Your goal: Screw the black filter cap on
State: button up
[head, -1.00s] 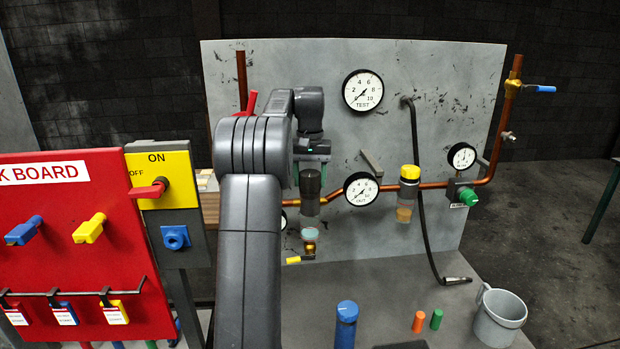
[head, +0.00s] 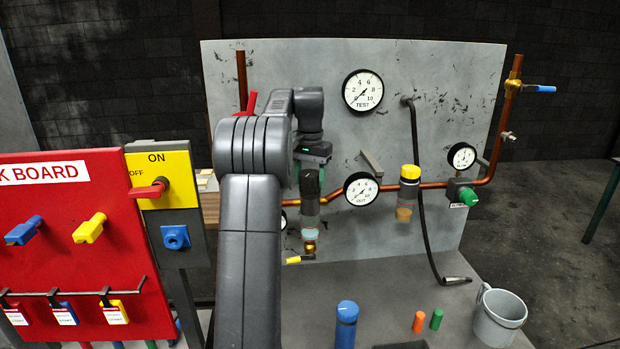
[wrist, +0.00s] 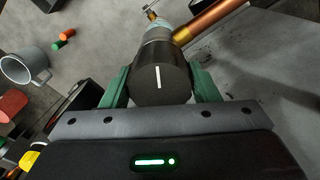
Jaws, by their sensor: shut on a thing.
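The black filter cap (head: 309,184) sits on top of the filter on the copper pipe line, above its clear bowl (head: 309,227). My gripper (head: 311,165) is above it and shut on it. In the wrist view the cap (wrist: 160,84) shows its round top with a white line, which runs nearly straight up and down. The green fingers of my gripper (wrist: 163,88) press on its left and right sides. Whether its thread is engaged is hidden.
A yellow-capped filter (head: 409,175) and the OUT gauge (head: 361,190) are to the right on the copper pipe (head: 435,184). A blue cylinder (head: 346,325), orange and green pegs and a grey bucket (head: 499,318) stand on the bench. A red board (head: 60,250) is at the left.

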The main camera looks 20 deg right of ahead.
jog(key=shift+r, duration=0.1)
jog(key=shift+m, duration=1.1)
jog(key=shift+m, duration=1.1)
jog(key=shift+m, duration=1.1)
